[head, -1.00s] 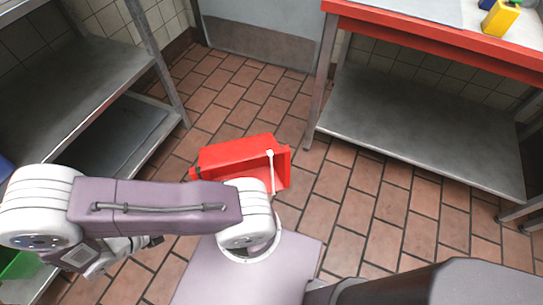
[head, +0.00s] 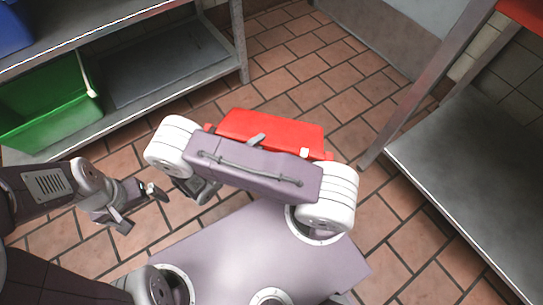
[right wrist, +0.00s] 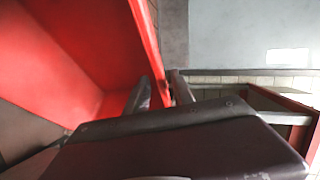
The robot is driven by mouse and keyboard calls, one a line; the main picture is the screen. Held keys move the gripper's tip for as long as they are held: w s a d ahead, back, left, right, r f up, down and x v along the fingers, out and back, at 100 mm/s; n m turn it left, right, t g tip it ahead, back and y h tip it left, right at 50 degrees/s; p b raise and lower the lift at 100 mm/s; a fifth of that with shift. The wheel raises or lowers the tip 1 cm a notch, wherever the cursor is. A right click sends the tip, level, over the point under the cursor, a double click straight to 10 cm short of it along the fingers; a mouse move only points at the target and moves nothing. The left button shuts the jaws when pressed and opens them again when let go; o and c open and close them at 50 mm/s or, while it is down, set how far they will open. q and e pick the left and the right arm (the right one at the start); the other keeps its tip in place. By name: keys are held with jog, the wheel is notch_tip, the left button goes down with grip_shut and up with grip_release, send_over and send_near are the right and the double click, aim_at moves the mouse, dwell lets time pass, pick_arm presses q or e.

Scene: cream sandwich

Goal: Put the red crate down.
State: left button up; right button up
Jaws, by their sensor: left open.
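The red crate (head: 275,130) shows in the head view beyond my right arm's purple link, which hides its near part. Whether its base touches the floor is hidden. In the right wrist view the red crate's wall (right wrist: 148,40) runs between the two dark fingers of my right gripper (right wrist: 163,90). One finger is inside the crate and one outside, shut on the wall. My left gripper (head: 140,205) is open and empty, left of the red crate and apart from it.
A steel rack stands at left, with a green crate (head: 45,105) on its lower shelf (head: 165,65) and a blue crate (head: 12,30) above. A table with a steel lower shelf (head: 470,165) stands at right. Tiled floor (head: 310,60) between them is clear.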

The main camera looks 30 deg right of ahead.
aim_at(268, 136)
jog(key=b+x, duration=0.4)
jog(key=x, duration=0.1)
jog(key=shift+f+b, duration=0.3)
jog(key=shift+d+r, duration=0.1)
jog(key=shift+r, duration=0.1)
grip_shut()
dwell(0.9)
